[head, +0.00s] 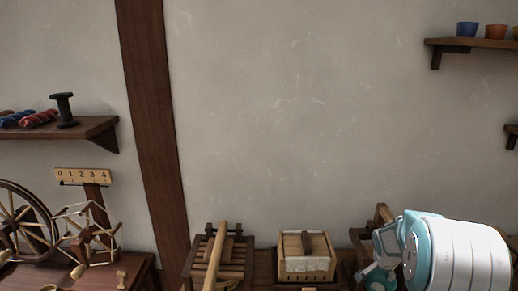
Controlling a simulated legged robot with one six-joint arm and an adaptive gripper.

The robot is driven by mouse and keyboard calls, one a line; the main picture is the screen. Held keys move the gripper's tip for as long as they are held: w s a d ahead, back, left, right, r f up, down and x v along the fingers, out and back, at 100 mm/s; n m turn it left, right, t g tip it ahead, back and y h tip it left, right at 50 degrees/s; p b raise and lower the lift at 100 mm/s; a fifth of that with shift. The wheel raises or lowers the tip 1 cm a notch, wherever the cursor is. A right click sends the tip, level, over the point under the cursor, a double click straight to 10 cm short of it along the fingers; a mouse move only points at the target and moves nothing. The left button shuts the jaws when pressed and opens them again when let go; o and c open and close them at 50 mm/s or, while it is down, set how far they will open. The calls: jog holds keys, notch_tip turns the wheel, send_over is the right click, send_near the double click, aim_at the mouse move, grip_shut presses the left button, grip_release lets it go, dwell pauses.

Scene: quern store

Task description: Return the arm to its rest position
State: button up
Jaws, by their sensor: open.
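My arm (458,255), white with teal bands, enters at the bottom right corner. At its left end is my gripper (375,272), small, pale grey and teal, partly cut off by the bottom edge. It is open, and I see nothing held in it. It shows in front of dark brown wooden pieces at the bottom right, and I cannot tell how far it is from them.
A lidded wooden box (307,262) and a slatted wooden frame (207,262) stand low in the middle. A spinning wheel (25,225) is at the left. Shelves (95,128) hang left and right, one with cups (467,30).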

jog(key=s+a+r+n+t+y, duration=0.1)
jog(key=s+a+r+n, duration=0.2)
jog(key=s+a+r, duration=0.4)
jog(key=s+a+r+n, duration=0.3)
jog(key=s+a+r, duration=0.35)
jog(key=r, duration=0.35)
jog(key=s+a+r+n+y, duration=0.1)
jog(key=s+a+n, duration=0.2)
jog(key=s, duration=0.6)
jog(key=s+a+r+n+y, duration=0.1)
jog(key=s+a+n, duration=0.3)
jog(key=s+a, duration=0.3)
jog(key=shift+s+a+r+t+y, duration=0.3)
jog(key=shift+s+a+t, duration=0.1)
jog(key=shift+s, duration=0.6)
